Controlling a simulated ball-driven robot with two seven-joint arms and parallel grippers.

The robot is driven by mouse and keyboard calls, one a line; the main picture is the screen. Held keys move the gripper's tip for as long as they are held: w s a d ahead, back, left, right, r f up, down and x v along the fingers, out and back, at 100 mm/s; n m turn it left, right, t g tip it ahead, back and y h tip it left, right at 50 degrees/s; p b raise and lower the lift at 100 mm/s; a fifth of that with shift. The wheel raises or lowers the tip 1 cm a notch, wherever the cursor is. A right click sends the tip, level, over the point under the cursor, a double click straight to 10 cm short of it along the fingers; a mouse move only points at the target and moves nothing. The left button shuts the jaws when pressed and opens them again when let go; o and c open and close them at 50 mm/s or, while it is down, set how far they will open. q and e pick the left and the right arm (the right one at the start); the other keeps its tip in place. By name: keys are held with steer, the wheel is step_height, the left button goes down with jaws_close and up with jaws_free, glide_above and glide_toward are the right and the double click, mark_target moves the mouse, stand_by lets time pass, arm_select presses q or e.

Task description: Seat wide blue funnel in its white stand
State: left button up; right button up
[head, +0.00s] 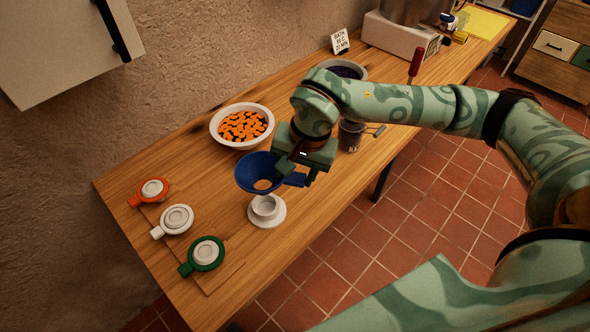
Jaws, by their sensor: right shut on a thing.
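The wide blue funnel (253,175) is held by its tab at the right side in my right gripper (303,180), which is shut on it. The funnel's wide mouth faces up, and its hole shows in the bottom. The white stand (266,213) is on the wooden table near its front edge. In the picture the funnel appears just above and slightly left of the stand, apart from it; its exact height is hard to tell. My left gripper is not in view.
A dark jar (351,135) stands right of my gripper. The table (165,262) has bare wood around the stand.

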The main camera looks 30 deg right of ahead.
steer(key=b+x, duration=0.1)
steer(key=x, duration=0.1)
steer(key=b+x, duration=0.1)
steer(key=d+b+x, duration=0.1)
steer(key=x, duration=0.1)
steer(key=shift+s+a+f, duration=0.1)
steer(key=shift+s+f, duration=0.25)
steer(key=shift+f, duration=0.1)
steer(key=shift+r, duration=0.1)
steer(key=shift+d+x, duration=0.2)
steer(key=shift+x, duration=1.2)
stand_by(1.5)
steer(key=o, duration=1)
steer(key=shift+s, duration=0.25)
steer(key=shift+o, duration=0.2)
steer(key=p+v, duration=0.1)
steer(key=v, duration=1.5)
steer(key=shift+p, duration=0.3)
